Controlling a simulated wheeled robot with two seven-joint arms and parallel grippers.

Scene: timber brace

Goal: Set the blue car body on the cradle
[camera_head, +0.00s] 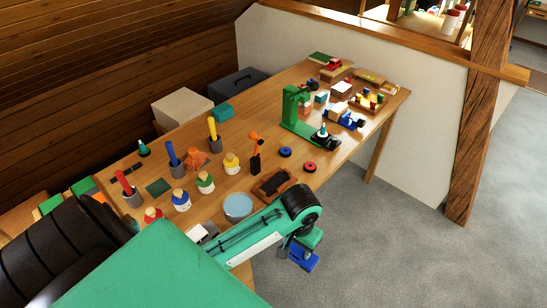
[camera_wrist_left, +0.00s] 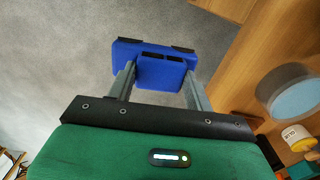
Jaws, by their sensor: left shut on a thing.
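The blue car body (camera_head: 304,261) is held in my left gripper (camera_head: 304,249), out past the table's near edge and above the grey floor. In the left wrist view the blue car body (camera_wrist_left: 152,66) sits between the two grey fingers of the left gripper (camera_wrist_left: 159,82), with two dark slots showing on it. I cannot tell for sure which thing is the cradle; a brown wooden frame with a dark middle (camera_head: 272,184) lies near the table's front edge, empty on top, behind the left arm. My right gripper is not in view.
The wooden table (camera_head: 335,168) holds a light blue bowl (camera_head: 238,207), several peg figures, a green press-like stand (camera_head: 292,111), and blue and red rings (camera_head: 309,167). Toy parts crowd the far end. A timber post (camera_head: 482,110) stands at right. Floor beside the table is clear.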

